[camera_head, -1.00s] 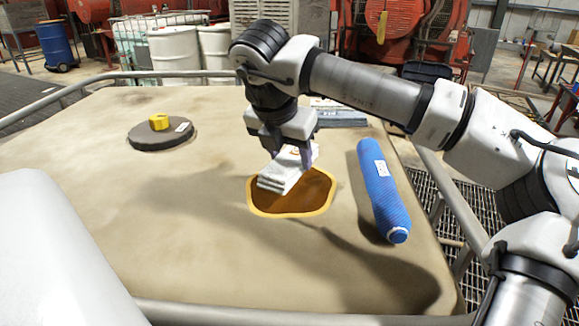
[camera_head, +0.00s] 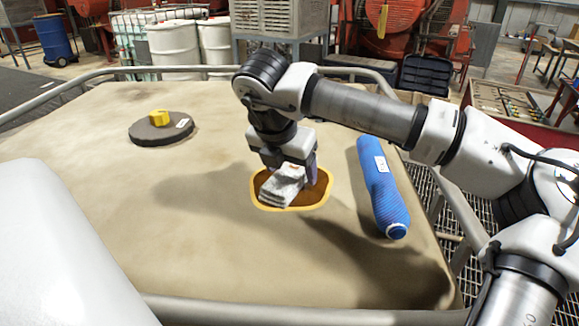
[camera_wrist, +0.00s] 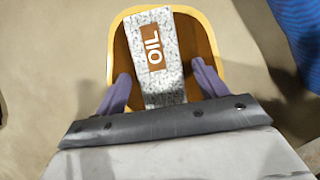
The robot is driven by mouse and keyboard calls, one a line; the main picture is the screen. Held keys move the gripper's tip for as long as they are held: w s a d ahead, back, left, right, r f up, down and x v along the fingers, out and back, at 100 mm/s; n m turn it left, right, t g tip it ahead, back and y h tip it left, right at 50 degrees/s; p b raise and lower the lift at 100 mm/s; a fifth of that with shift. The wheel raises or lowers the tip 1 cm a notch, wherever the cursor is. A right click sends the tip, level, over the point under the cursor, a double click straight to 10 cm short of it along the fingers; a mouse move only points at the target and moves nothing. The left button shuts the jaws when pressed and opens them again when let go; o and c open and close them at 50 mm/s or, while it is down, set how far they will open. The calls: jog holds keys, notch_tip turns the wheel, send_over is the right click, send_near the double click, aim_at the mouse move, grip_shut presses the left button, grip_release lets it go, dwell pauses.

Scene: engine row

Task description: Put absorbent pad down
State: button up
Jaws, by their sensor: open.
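The absorbent pad (camera_head: 283,188) is a folded, speckled grey-white block. It lies over the brown, yellow-rimmed patch (camera_head: 318,193), with one end reaching the rim. In the wrist view the pad (camera_wrist: 170,75) carries a brown "OIL" label, and the yellow rim (camera_wrist: 112,45) curves around it. My gripper (camera_head: 290,172) is low over the pad. Its purple fingers are open on either side of the pad, with gaps showing in the wrist view (camera_wrist: 160,88). I cannot tell how firmly the pad rests on the patch.
A blue ribbed roll (camera_head: 382,188) lies just right of the patch. A dark round disc (camera_head: 160,133) with a yellow piece (camera_head: 159,117) on it sits at the back left. The beige surface (camera_head: 130,215) is clear at left and front. A metal rail (camera_head: 300,311) edges it.

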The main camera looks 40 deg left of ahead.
jog(key=shift+r, duration=0.1)
jog(key=b+v, duration=0.3)
jog(key=v, duration=0.9)
dwell(0.4)
